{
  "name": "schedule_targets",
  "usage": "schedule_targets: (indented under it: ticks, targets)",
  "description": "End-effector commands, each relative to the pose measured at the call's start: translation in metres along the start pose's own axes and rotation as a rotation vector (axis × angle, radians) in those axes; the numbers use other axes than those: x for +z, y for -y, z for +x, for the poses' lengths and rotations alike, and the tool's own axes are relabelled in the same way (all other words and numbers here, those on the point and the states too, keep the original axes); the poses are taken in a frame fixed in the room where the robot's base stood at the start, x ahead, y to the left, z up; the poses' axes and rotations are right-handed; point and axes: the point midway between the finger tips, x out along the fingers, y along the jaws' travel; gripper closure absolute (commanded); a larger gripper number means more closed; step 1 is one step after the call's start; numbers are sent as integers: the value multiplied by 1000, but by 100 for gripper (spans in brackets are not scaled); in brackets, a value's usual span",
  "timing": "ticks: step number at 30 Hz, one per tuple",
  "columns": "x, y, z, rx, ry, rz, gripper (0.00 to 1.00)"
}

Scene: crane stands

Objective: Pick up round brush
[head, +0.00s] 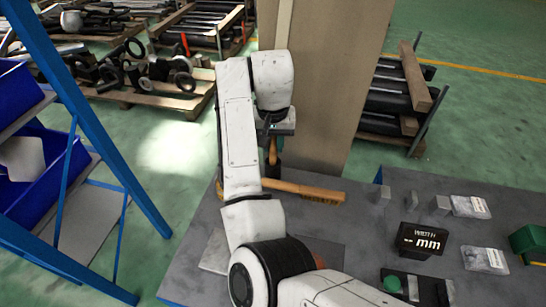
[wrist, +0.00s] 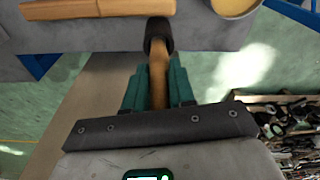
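The round brush (wrist: 158,75) has a wooden handle and a dark, round end. In the wrist view its handle runs between the two green fingers of my gripper (wrist: 159,88), which look pressed against both sides. In the head view the brush (head: 273,156) hangs below my gripper (head: 272,138), handle up and dark end down, at the far edge of the grey table (head: 350,215). Whether its dark end touches the table cannot be told. My arm hides part of the table.
A long wooden-handled brush (head: 305,191) lies on the table close to the round brush. A display box (head: 422,240), small grey blocks (head: 412,200) and clear bags (head: 470,207) sit to the right. A tall brown panel (head: 325,90) stands behind. A blue rack (head: 75,110) is at left.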

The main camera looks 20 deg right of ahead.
Motion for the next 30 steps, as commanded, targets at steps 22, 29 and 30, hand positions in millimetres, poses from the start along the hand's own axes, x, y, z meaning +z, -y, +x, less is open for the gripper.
schedule_targets:
  ticks: [22, 29, 30]
  targets:
    - [-4, 0, -25, -3, -5, 1, 100]
    - [-9, 1, -73, -3, -3, 1, 100]
    - [-10, 2, -79, -4, -2, -1, 100]
